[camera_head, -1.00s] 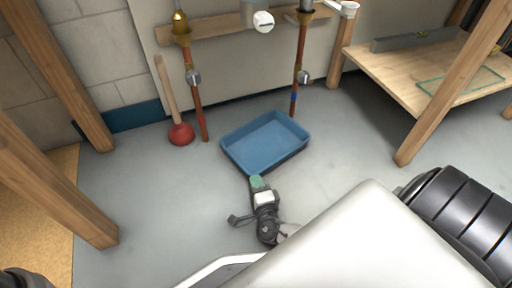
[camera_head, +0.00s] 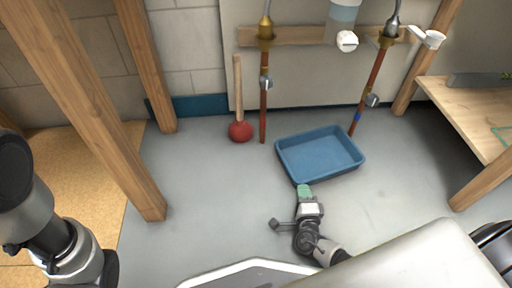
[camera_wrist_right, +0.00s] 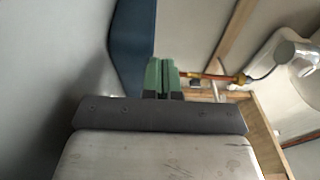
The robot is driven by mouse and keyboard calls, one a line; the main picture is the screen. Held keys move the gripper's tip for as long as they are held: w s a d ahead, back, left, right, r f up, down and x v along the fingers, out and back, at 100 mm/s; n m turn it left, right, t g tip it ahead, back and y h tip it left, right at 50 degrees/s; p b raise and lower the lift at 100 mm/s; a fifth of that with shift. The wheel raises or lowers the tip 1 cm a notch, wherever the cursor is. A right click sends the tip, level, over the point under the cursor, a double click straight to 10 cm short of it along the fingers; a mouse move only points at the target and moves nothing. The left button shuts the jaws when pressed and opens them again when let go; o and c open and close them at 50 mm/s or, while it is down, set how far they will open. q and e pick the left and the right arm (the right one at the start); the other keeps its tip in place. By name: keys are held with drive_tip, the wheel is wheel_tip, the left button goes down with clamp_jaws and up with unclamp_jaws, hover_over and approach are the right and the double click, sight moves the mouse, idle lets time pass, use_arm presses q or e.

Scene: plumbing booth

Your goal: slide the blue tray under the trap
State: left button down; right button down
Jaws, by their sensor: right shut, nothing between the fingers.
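The blue tray (camera_head: 322,168) lies flat on the grey floor, below the pipes by the wall. The trap, with a clear body and white cap (camera_head: 346,41), hangs above and behind it, overhead in the picture. My right gripper (camera_head: 304,189) has green fingertips, shut and empty, at the tray's near side by its near left corner. I cannot tell whether they touch it. In the right wrist view the closed fingertips (camera_wrist_right: 164,76) are beside the blue tray wall (camera_wrist_right: 130,45). My left arm shows at the left edge; its gripper is out of view.
A red plunger (camera_head: 240,131) stands left of the tray beside a copper pipe (camera_head: 263,110). Another copper pipe (camera_head: 370,85) reaches down near the tray's far right corner. Wooden posts (camera_head: 150,70) stand left, and a wooden shelf (camera_head: 462,110) right. Floor left of my right gripper is clear.

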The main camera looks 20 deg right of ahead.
wheel_tip(320, 180, up, 5)
drive_tip(key=p, duration=0.4)
drive_tip(key=w+a, duration=0.3)
drive_tip(key=w, duration=0.3)
drive_tip(key=w+a+f, duration=0.1)
drive_tip(key=w+a, duration=0.2)
drive_tip(key=w, duration=0.3)
drive_tip(key=w+a, duration=0.3)
drive_tip(key=w, duration=0.3)
drive_tip(key=shift+f+b, duration=0.15)
drive_tip(key=shift+b, duration=0.2)
drive_tip(key=shift+w+a, duration=0.3)
drive_tip(key=shift+w, duration=0.15)
